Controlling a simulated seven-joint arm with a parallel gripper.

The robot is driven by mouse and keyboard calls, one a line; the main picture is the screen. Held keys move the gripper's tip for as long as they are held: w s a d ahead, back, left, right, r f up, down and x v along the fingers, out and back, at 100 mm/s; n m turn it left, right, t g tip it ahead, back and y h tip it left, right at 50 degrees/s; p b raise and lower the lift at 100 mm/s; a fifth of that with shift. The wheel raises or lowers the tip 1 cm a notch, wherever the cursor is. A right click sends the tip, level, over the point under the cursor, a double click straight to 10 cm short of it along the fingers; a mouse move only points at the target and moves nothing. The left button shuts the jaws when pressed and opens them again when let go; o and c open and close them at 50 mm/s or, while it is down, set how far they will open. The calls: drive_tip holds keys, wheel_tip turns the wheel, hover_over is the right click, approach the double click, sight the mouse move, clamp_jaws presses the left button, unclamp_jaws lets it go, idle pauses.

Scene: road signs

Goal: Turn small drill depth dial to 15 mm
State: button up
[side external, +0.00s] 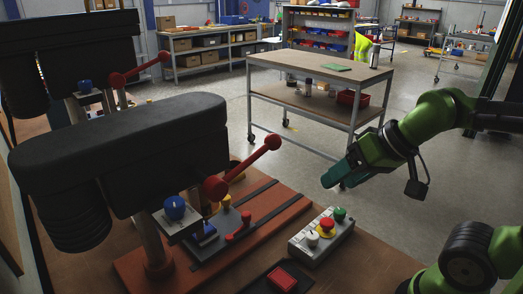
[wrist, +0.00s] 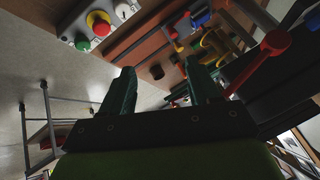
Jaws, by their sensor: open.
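Two black drill presses stand at the left in the side external view; I cannot tell for sure which is the small drill. The near drill (side external: 120,150) has a blue dial (side external: 175,207) on a grey plate, and the far drill (side external: 70,45) has a similar blue dial (side external: 86,86). The dial scales are too small to read. My gripper (side external: 332,180) is in the air right of the near drill, well apart from both dials. In the wrist view its two green fingers (wrist: 163,80) are apart with nothing between them.
A red-knobbed lever (side external: 215,188) sticks out from the near drill toward my side. A grey control box (side external: 320,237) with red, green and white controls sits on the brown bench. A black tray with a red block (side external: 283,278) is at the front. A wheeled cart (side external: 320,85) stands behind.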

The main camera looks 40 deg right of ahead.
drive_tip(key=w+a+r+n+g, duration=0.2)
drive_tip(key=w+a+r+n, duration=0.2)
drive_tip(key=r+n, duration=0.2)
wheel_tip(320, 180, up, 12)
drive_tip(key=n+g+y, duration=0.2)
drive_tip(key=n+g, duration=0.3)
drive_tip(key=n, duration=1.1)
hover_over(174, 201)
drive_tip(key=d, duration=0.7)
drive_tip(key=x, duration=1.6)
drive_tip(key=shift+s+a+f, duration=0.2)
drive_tip(key=shift+a, duration=0.3)
drive_tip(key=c, duration=1)
